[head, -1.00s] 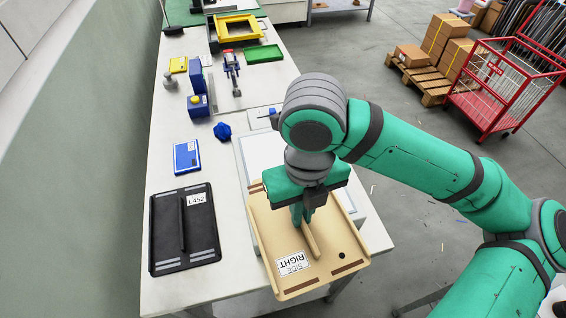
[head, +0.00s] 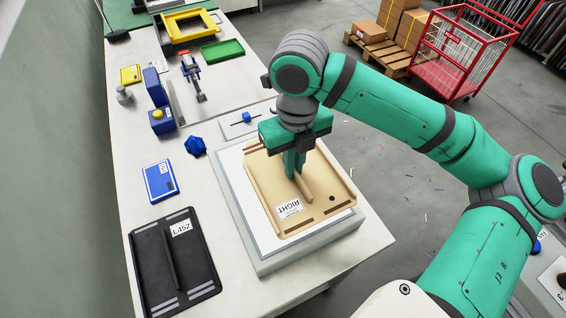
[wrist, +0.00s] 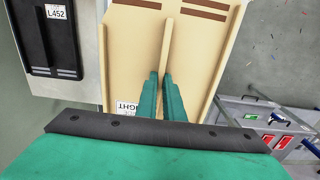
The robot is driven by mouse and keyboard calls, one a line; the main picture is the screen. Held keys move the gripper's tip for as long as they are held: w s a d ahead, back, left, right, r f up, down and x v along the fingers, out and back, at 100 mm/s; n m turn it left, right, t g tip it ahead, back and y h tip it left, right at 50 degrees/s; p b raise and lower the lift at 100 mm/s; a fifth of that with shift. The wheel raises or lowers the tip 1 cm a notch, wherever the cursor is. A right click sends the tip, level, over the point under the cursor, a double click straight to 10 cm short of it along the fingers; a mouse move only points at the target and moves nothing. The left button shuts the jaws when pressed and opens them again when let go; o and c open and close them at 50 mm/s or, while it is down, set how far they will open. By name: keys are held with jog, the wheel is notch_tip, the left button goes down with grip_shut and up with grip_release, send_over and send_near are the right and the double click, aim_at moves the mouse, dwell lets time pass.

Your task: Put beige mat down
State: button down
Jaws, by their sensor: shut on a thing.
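The beige mat (head: 322,207) has a raised central rib, side ridges, dark brown strips, a black dot and a label reading RIGHT. My gripper (head: 294,174) is shut on the mat's central rib. In the head view the mat is over the white-topped grey platform (head: 262,228), reaching toward its right side. I cannot tell whether it touches the platform or hangs just above it. In the wrist view the fingers (wrist: 165,100) pinch the rib of the mat (wrist: 136,50), and part of the label is hidden behind them.
A black mat labelled L452 (head: 150,263) lies on the table left of the platform. A blue tablet-like plate (head: 159,181) and a blue faceted knob (head: 195,146) lie behind it. A blue-and-yellow block, red-handled clamp (head: 192,77), green tray (head: 222,50) and yellow frame (head: 190,28) stand farther back.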

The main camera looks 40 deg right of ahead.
jog(key=w+d+f, duration=0.1)
jog(key=w, duration=0.2)
jog(key=w+d+f, duration=0.1)
jog(key=shift+w+d+f, duration=0.35)
jog(key=w+f, duration=0.1)
jog(key=w+d+f, duration=0.1)
jog(key=w+f, duration=0.1)
jog(key=f, duration=0.1)
jog(key=shift+d, duration=0.25)
jog(key=shift+w+f, duration=0.15)
jog(key=shift+f, duration=0.2)
jog(key=shift+w+d+f, duration=0.1)
jog(key=shift+d+f, duration=0.05)
jog(key=shift+f, duration=0.75)
jog(key=shift+w+d+f, duration=0.1)
jog(key=shift+f, duration=0.8)
jog(key=shift+f, duration=0.1)
jog(key=c, duration=1.9)
grip_release()
